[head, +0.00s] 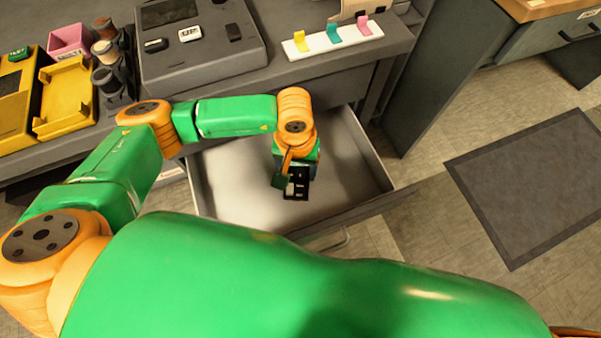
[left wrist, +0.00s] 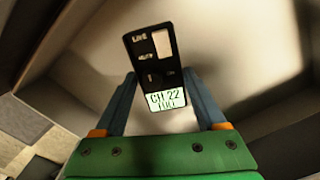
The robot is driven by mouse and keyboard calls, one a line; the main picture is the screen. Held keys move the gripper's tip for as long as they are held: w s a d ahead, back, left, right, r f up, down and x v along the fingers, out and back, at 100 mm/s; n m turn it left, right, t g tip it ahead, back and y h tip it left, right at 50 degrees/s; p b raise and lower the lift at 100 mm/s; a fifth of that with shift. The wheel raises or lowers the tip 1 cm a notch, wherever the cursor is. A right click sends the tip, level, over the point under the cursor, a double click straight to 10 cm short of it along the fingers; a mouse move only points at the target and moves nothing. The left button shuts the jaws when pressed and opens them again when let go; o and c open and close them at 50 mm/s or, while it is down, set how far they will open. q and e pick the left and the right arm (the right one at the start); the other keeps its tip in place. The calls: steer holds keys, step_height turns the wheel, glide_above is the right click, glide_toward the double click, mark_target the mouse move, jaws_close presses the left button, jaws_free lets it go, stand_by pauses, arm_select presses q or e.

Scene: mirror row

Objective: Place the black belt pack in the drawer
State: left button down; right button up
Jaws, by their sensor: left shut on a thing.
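The black belt pack (left wrist: 153,62) is between the fingers of my left gripper (left wrist: 165,95) in the left wrist view. Its small pale display reads "CH 22 FULL". In the head view the belt pack (head: 298,183) shows just below my left gripper (head: 290,172), which is over the open drawer (head: 230,185). The gripper is shut on the belt pack. The drawer is pulled out and its visible floor is bare. I cannot tell whether the belt pack touches the drawer floor. My right gripper is not in view.
A grey console (head: 200,50) on the counter holds small devices. A white strip (head: 333,38) with coloured tags lies to its right. A yellow case (head: 66,97), a pink box (head: 69,40) and dark cylinders stand at left. A dark mat (head: 540,185) lies on the floor at right.

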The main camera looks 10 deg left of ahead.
arm_select(q)
steer(key=f, duration=0.4)
steer(key=shift+w+d+f, duration=0.15)
steer(key=shift+w+d, duration=0.2)
steer(key=shift+w, duration=0.05)
steer(key=shift+f, duration=0.1)
steer(key=shift+f+b, duration=0.1)
steer(key=shift+b, duration=0.25)
jaws_free()
steer(key=shift+r+p, duration=0.35)
steer(key=shift+r, duration=0.2)
step_height(320, 180, up, 11)
steer(key=shift+r+p, duration=0.2)
steer(key=shift+p, duration=0.25)
